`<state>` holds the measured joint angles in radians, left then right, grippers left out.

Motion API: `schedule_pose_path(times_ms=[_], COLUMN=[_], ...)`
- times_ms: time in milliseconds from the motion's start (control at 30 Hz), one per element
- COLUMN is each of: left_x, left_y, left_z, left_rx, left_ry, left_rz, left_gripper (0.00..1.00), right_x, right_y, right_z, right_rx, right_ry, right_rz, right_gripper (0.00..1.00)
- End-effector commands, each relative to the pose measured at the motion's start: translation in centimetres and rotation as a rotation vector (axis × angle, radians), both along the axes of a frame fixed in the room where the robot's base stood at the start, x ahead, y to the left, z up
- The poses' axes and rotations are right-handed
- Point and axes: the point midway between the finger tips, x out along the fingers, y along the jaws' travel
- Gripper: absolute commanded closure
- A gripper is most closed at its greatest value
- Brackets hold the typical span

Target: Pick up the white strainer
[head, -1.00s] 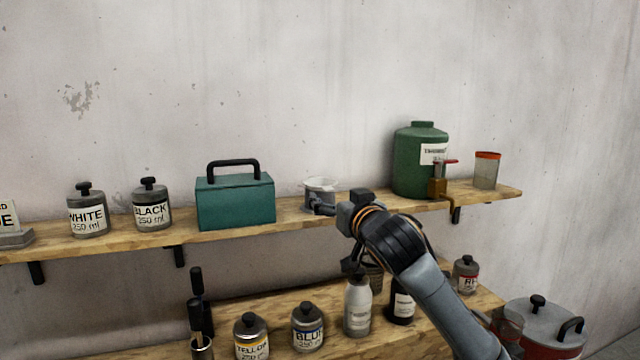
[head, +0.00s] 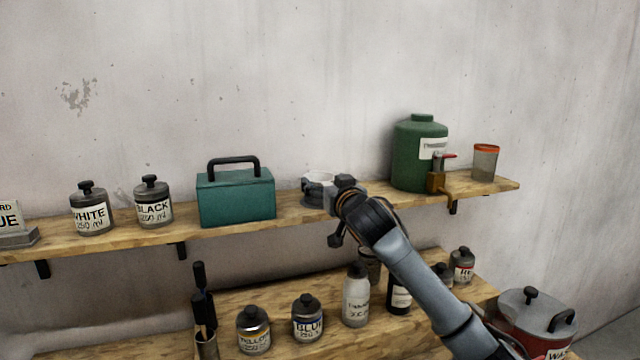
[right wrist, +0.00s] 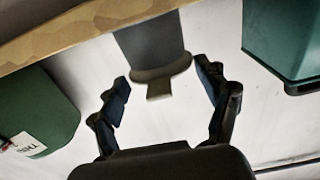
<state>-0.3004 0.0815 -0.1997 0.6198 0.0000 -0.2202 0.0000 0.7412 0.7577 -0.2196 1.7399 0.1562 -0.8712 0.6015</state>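The white strainer (head: 319,177) stands on the upper wooden shelf, between the teal toolbox and the green canister. My right gripper (head: 314,193) is in front of it and hides its lower part in the head view. In the right wrist view, which is upside down, the strainer (right wrist: 153,48) shows as a grey body with a flared rim and a small tab. The fingers of my right gripper (right wrist: 163,78) are spread apart, with the rim and tab between their tips. I see no finger closed on it. My left gripper is not in view.
The teal toolbox (head: 236,199) stands left of the strainer, and the green canister (head: 418,165) with a tap stands to the right. A jar with an orange rim (head: 485,163) is near the shelf's right end. Several bottles stand on the lower shelf (head: 270,303).

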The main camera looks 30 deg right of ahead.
Motion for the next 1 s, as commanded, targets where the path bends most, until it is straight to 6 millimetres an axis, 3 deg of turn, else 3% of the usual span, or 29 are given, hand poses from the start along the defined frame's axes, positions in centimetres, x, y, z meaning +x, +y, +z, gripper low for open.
schedule_pose_path(times_ms=[33, 200, 500, 1000], left_x=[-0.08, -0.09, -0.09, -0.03], left_y=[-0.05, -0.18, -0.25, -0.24], left_z=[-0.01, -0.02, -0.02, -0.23], left_rx=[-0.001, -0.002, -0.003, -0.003], left_ry=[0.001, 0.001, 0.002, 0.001], left_rz=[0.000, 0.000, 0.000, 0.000], left_gripper=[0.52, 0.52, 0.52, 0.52], right_x=[-0.01, -0.01, 0.03, 0.10], right_y=[-0.01, 0.00, -0.03, -0.05], right_z=[-0.01, -0.04, -0.23, -0.30], right_rx=[0.000, 0.000, 0.001, 0.004], right_ry=[0.000, 0.001, 0.006, 0.010], right_rz=[0.000, 0.000, -0.001, -0.002], right_gripper=[0.41, 0.71, 0.94, 0.96])
